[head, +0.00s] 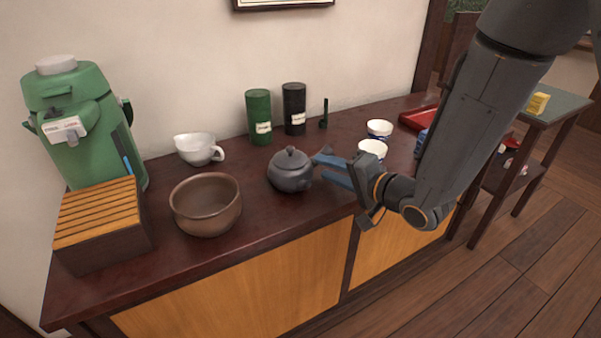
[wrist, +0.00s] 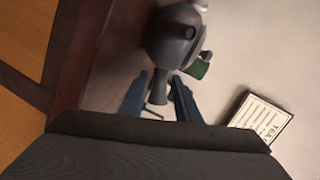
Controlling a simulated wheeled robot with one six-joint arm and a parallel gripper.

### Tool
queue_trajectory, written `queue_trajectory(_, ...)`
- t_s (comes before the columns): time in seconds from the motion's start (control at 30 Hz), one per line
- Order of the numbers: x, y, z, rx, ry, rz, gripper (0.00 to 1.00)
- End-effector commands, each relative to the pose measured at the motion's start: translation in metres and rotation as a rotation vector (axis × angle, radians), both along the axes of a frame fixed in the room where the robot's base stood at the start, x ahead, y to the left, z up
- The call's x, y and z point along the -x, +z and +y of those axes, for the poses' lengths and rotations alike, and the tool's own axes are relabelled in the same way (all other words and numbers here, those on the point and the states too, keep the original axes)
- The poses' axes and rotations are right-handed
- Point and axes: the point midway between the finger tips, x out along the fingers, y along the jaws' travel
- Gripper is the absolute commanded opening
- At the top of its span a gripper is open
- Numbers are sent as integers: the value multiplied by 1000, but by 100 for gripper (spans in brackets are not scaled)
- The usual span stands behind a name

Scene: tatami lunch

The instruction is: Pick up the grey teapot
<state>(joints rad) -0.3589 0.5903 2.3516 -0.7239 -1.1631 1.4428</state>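The grey teapot (head: 290,171) stands upright on the dark red-brown counter, near its middle, with its lid on. My gripper (head: 322,168) is just to its right, with blue fingers pointing at it. In the wrist view the teapot (wrist: 172,38) is ahead of my gripper (wrist: 160,84). Its straight side handle (wrist: 158,88) reaches back between the two fingers. The fingers are apart, one on each side of the handle, and a gap shows beside it. In the head view the handle is mostly hidden by the fingers.
A brown bowl (head: 206,206) and white pitcher (head: 199,149) stand left of the teapot. Green (head: 259,117) and black (head: 294,109) canisters stand behind. Two white-and-blue cups (head: 372,149) are behind my gripper. A slatted box (head: 100,225) and green dispenser (head: 80,120) fill the left end.

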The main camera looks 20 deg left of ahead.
Motion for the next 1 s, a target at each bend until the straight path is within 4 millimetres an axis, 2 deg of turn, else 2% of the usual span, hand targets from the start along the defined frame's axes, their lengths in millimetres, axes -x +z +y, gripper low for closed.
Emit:
queue_trajectory(0.43, -28, -11, 45, 3, -1, -2, 30)
queue_trajectory(0.77, -32, -13, 50, 4, -4, 0, 30)
queue_trajectory(0.93, -32, -12, 50, 4, -3, -1, 1)
queue_trajectory(1.0, -32, -12, 50, 4, -3, -1, 0)
